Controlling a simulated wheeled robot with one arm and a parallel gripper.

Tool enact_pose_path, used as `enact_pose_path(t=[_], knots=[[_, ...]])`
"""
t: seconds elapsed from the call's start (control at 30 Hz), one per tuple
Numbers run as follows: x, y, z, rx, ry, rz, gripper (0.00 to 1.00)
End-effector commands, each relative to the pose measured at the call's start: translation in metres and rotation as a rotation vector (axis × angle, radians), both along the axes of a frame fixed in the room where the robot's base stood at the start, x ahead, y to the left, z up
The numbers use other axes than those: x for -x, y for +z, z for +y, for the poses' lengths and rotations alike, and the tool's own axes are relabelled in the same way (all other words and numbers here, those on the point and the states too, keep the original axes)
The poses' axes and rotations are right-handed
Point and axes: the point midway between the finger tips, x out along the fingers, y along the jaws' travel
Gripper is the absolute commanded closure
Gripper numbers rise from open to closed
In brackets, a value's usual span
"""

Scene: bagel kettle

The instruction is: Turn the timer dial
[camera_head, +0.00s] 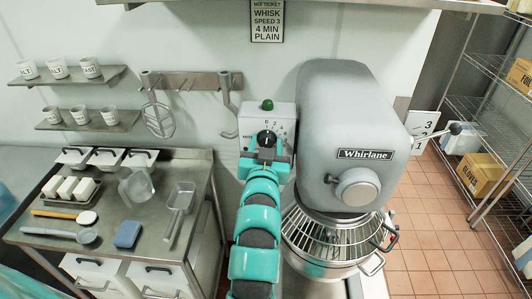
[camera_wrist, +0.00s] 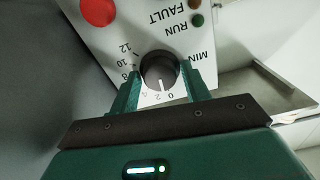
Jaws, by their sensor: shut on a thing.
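The timer dial is a round black knob (camera_wrist: 158,68) on a pale control box, ringed by printed numbers and the word MIN. In the wrist view its white pointer line lies toward the gripper, close to the 0 and 2 marks. In the head view the dial (camera_head: 267,138) shows on the box beside the grey mixer. My gripper (camera_wrist: 160,84) has one finger on each side of the dial and is shut on it. In the head view my gripper (camera_head: 265,155) is at the dial's lower edge, with my arm below it hiding part of the box.
The Whirlane mixer (camera_head: 350,120) stands right of the box, with a wire-guarded bowl (camera_head: 330,235) below. A green button (camera_head: 267,104) tops the box. A red button (camera_wrist: 98,10) is near the dial. A steel table (camera_head: 150,215) with tools stands left.

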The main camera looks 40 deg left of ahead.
Motion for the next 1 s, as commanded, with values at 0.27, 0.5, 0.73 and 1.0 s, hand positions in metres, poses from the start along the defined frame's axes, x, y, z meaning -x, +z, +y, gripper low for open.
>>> enact_pose_path(t=[0.27, 0.5, 0.73, 1.0], knots=[[0.0003, -0.0087, 0.0002, -0.176, 0.002, 0.104, 0.76], [0.0002, -0.007, -0.0001, -0.35, 0.001, 0.211, 0.76], [0.0, -0.0054, 0.0003, -0.486, 0.0, 0.299, 0.76], [-0.0001, -0.0027, 0.0001, -0.582, -0.001, 0.359, 0.76]])
